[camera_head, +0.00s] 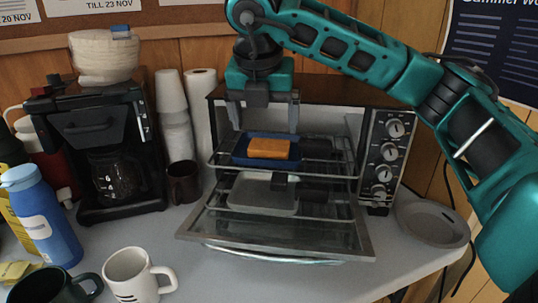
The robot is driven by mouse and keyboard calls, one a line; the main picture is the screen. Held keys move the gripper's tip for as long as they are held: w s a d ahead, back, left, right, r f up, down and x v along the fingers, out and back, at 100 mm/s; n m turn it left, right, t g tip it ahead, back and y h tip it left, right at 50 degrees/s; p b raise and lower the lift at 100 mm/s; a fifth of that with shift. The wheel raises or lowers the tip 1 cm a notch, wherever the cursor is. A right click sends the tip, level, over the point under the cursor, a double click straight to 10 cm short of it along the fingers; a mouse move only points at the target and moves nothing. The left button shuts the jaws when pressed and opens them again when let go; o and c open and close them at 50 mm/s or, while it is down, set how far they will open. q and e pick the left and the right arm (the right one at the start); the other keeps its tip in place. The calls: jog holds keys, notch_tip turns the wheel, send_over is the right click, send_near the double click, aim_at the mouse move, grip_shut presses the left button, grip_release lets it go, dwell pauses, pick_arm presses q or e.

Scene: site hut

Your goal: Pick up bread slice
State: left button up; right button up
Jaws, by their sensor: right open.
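The bread slice (268,148) is orange-brown and lies flat on a blue tray (240,153). The tray rests on the upper wire rack of the toaster oven (386,140), whose door is open. My right gripper (264,120) comes in from the right on the teal arm and points down. Its two fingers are apart and empty, and in the picture they stand just above the slice, one to each side. I cannot tell the exact gap in depth. My left gripper is out of view.
A grey pan (262,194) with a dark handle sits on the lower rack. The oven door (275,238) juts forward. A coffee maker (92,145), cup stack (174,115), paper roll and brown mug stand left. Mugs and a blue bottle (40,218) are front left; a grey plate (430,220) lies right.

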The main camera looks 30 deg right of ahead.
aim_at(268, 148)
jog(key=b+x, duration=0.1)
jog(key=x, duration=0.5)
jog(key=shift+s, duration=0.1)
jog(key=shift+d+f, duration=0.1)
jog(key=shift+f, duration=0.2)
jog(key=c, duration=0.7)
